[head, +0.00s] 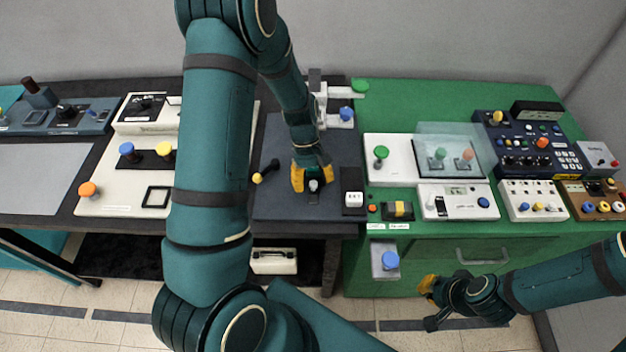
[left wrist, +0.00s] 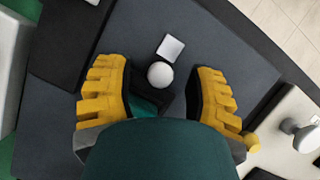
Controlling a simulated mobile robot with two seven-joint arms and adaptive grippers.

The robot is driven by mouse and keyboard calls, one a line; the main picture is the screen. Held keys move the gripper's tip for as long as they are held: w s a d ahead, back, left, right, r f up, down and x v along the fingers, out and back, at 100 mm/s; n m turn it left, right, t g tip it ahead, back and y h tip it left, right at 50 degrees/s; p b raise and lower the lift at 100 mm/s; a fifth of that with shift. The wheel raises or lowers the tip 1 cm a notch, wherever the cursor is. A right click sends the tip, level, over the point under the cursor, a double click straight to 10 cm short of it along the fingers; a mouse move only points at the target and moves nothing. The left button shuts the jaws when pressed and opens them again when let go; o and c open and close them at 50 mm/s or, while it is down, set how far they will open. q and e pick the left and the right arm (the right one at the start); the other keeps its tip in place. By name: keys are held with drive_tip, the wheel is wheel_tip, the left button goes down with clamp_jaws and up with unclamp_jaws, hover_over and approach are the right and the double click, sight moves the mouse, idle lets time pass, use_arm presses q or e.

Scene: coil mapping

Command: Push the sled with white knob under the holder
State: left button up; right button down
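The sled's white knob (head: 314,186) stands on the dark grey board (head: 285,208). In the left wrist view, the round white knob (left wrist: 160,74) sits between the yellow fingers, with a small pale square plate (left wrist: 170,47) beside it. My left gripper (head: 312,179) is low over the board. Its fingers (left wrist: 163,92) are spread on either side of the knob, with visible gaps. The sled's body is mostly hidden under the gripper. A white bracket (head: 322,103), possibly the holder, stands behind my left gripper, partly hidden by my arm. My right gripper (head: 430,300) hangs before the green cabinet; its opening is unclear.
A blue knob (head: 346,113) and green knob (head: 360,86) are by the bracket. A white EXT block (head: 354,198) stands right of the gripper and a yellow knob (head: 257,178) left of it. The board's front part is clear.

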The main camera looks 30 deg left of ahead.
use_arm(q)
drive_tip(key=v, duration=1.2)
